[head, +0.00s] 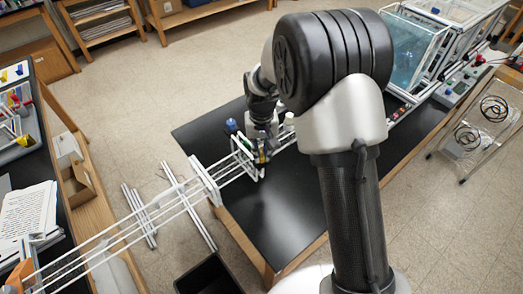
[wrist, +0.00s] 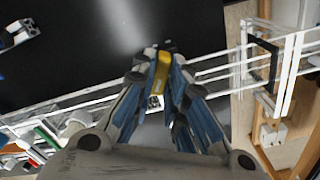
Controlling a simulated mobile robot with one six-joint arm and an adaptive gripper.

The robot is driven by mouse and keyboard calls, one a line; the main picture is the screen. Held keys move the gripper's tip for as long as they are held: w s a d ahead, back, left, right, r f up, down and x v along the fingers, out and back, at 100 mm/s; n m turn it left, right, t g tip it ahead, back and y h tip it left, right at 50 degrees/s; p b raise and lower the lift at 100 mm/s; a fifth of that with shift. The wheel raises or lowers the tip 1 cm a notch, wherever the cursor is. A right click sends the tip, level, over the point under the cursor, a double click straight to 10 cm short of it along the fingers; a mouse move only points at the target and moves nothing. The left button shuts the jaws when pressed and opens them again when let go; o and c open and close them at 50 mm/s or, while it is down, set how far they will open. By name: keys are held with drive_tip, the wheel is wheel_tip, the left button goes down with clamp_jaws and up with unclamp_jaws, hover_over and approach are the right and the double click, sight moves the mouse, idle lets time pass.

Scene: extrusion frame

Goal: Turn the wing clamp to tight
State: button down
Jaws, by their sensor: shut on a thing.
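The wing clamp (wrist: 161,72), a yellow piece, shows in the middle of the wrist view at the white rails. My gripper (wrist: 161,60) has its two fingers closed on either side of the yellow piece and touching it.
White extrusion rails (head: 110,240) run from the lower left to a white end frame (head: 207,180) and onto the black table (head: 285,215). Blue and white knobs stand close behind my gripper. A clear tank (head: 415,50) stands at the back right. The table's front is clear.

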sight(262, 153)
drive_tip(key=c, duration=1.6)
unclamp_jaws()
wheel_tip(262, 153, up, 12)
